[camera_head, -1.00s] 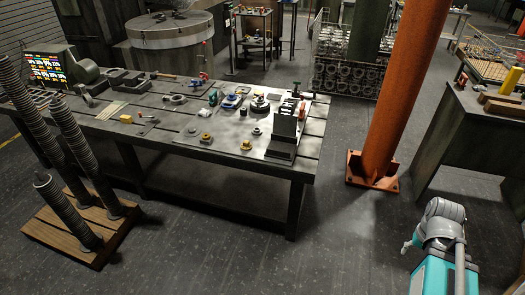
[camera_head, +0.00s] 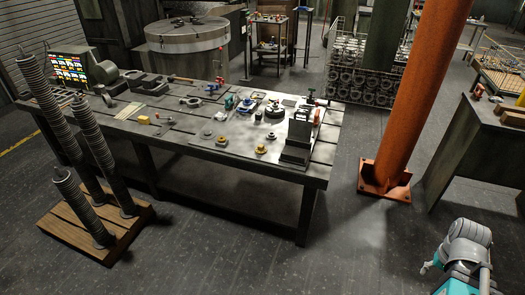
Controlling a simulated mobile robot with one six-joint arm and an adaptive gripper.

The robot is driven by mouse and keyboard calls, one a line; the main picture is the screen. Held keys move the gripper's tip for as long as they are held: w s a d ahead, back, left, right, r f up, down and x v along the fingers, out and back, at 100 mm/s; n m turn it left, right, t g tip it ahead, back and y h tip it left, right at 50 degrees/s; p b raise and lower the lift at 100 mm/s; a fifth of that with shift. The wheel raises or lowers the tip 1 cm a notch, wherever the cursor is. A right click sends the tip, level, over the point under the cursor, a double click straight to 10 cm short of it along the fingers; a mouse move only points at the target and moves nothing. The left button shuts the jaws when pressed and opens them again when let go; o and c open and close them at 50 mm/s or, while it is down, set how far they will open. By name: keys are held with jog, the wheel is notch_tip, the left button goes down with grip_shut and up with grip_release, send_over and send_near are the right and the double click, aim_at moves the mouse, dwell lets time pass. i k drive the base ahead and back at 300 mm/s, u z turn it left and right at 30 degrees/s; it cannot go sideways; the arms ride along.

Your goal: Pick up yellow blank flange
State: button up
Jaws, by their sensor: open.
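Two small yellow round pieces lie on the near right part of the dark workbench (camera_head: 170,150). One is a yellow flange-like disc (camera_head: 261,150) near the front edge, left of the grey upright block. The other, a yellowish piece (camera_head: 222,141), lies further left. Both are too small to tell which is the blank flange. Part of my arm (camera_head: 468,243) shows at the lower right, well away from the bench. No gripper fingers can be made out.
A grey upright block (camera_head: 299,135) stands at the bench's right end among several fittings. An orange column (camera_head: 410,110) rises from the floor to the right. A wooden pallet (camera_head: 75,235) with ribbed posts stands at front left. The floor before the bench is clear.

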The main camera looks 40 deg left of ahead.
aim_at(261, 150)
jog(key=z, duration=0.15)
jog(key=i, duration=1.3)
jog(key=u, duration=0.75)
jog(key=i, duration=0.75)
jog(key=u, duration=0.55)
jog(key=k, duration=0.9)
jog(key=u, duration=0.1)
